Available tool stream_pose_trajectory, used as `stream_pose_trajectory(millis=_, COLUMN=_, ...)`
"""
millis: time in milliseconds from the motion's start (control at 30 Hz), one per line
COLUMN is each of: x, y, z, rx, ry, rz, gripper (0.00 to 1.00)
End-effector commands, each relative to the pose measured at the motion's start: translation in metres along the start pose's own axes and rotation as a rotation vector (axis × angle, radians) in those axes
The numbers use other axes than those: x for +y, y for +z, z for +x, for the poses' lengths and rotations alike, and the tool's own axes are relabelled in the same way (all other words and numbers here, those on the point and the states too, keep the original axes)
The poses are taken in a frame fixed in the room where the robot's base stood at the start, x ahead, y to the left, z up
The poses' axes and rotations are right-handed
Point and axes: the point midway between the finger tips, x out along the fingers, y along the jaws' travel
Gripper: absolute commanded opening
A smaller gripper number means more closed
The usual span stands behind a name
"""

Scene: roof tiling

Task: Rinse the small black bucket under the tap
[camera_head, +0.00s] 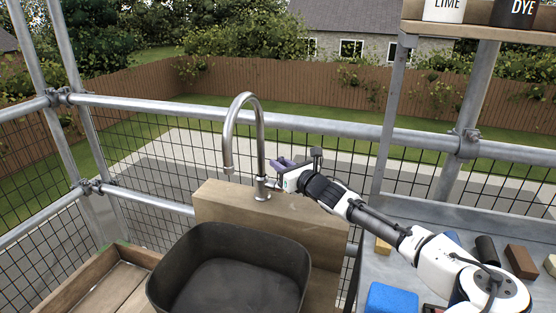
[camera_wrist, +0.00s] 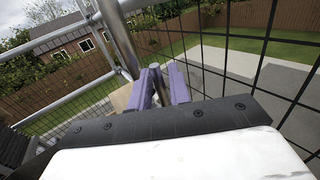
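The steel tap (camera_head: 261,150) has a tall curved neck and stands on a wooden block (camera_head: 215,205). Its spout hangs to the left. A big black tub (camera_head: 235,285) with a broad opening sits below and in front of it and looks empty. I cannot pick out a separate small black bucket. My gripper (camera_head: 283,164), with purple fingers, is just right of the tap's upright, close to its base. In the wrist view the fingers (camera_wrist: 162,80) stand apart with a narrow gap, and the tap's upright (camera_wrist: 122,40) passes beside the left one.
A wooden crate (camera_head: 110,278) is at left. On the grey bench (camera_head: 440,212) at right lie a blue block (camera_head: 391,299), a black cylinder (camera_head: 487,249) and a brown block (camera_head: 521,262). Scaffold rails (camera_head: 320,125) and mesh run behind the tap. A shelf with pots is upper right.

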Motion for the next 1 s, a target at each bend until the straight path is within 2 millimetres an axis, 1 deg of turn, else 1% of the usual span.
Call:
stream_pose_trajectory(millis=33, x=0.0004, y=0.0013, z=0.0059, rx=0.000, ry=0.001, rz=0.000, gripper=0.19)
stream_pose_trajectory(millis=200, x=0.0001, y=0.0005, z=0.0147, rx=0.000, ry=0.000, rz=-0.001, gripper=0.19)
stream_pose_trajectory(millis=467, x=-0.0001, y=0.0000, z=0.0155, rx=0.000, ry=-0.001, rz=0.000, gripper=0.19)
stream_pose_trajectory(millis=500, x=-0.0001, y=0.0001, z=0.0154, rx=0.000, ry=-0.001, rz=0.000, gripper=0.16)
stream_pose_trajectory(millis=633, x=-0.0001, y=0.0001, z=0.0153, rx=0.000, ry=-0.001, rz=0.000, gripper=0.00)
stream_pose_trajectory(millis=1000, x=-0.0019, y=-0.0008, z=0.0141, rx=-0.005, ry=-0.001, rz=-0.004, gripper=0.00)
